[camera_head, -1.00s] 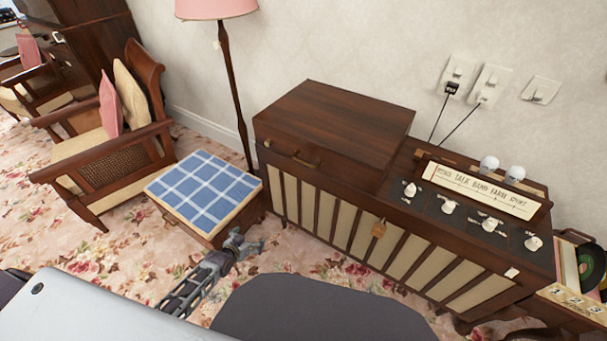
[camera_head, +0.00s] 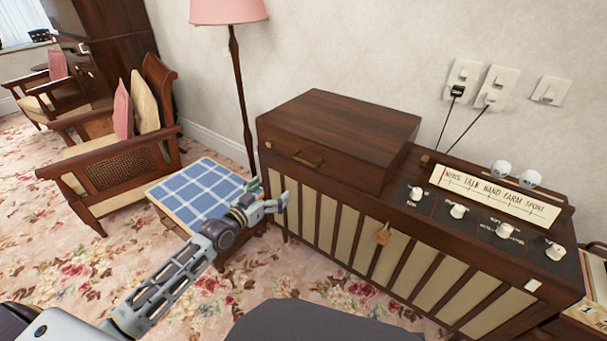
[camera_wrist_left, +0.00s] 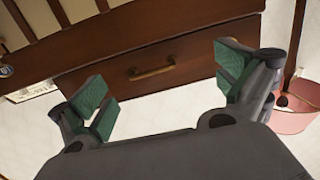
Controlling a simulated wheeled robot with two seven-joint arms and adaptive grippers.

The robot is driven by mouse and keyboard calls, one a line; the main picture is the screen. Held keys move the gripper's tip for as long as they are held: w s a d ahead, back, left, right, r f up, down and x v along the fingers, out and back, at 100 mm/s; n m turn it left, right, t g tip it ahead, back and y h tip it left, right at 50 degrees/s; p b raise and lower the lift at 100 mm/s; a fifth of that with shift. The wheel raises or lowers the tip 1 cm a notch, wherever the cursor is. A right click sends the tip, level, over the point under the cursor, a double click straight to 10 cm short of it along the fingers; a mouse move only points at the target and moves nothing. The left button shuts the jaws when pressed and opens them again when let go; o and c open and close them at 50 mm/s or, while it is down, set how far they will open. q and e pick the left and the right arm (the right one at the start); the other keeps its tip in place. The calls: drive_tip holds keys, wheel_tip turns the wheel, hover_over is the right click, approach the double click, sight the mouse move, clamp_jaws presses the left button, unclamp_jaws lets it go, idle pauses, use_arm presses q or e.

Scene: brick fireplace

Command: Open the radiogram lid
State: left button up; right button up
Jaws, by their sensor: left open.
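The radiogram's dark wooden lid (camera_head: 340,125) is shut on the left part of the cabinet. Its brass handle (camera_head: 308,160) is on the front face, and it also shows in the left wrist view (camera_wrist_left: 152,71), upside down. My left gripper (camera_head: 270,193) is open and empty, in front of the cabinet's left end, a little below and left of the handle. In the left wrist view its green finger pads (camera_wrist_left: 163,85) stand wide apart, with the handle seen between them and clear of both. My right gripper is out of view.
A stool with a blue checked top (camera_head: 200,192) stands just left of the cabinet, close to my left arm. A pink floor lamp (camera_head: 232,60) stands behind it. The control panel (camera_head: 485,210) with white knobs is right of the lid. An armchair (camera_head: 115,150) is farther left.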

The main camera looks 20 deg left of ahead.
use_arm(q)
drive_tip(key=shift+m+t+h, duration=0.3)
drive_tip(key=shift+h, duration=0.3)
drive_tip(key=r, duration=0.1)
drive_tip(key=s+d+r, duration=0.1)
drive_tip(key=d+r+b, duration=0.1)
drive_tip(key=shift+s+d+r, duration=0.15)
drive_tip(key=shift+d+r, duration=0.1)
drive_tip(key=shift+r, duration=0.15)
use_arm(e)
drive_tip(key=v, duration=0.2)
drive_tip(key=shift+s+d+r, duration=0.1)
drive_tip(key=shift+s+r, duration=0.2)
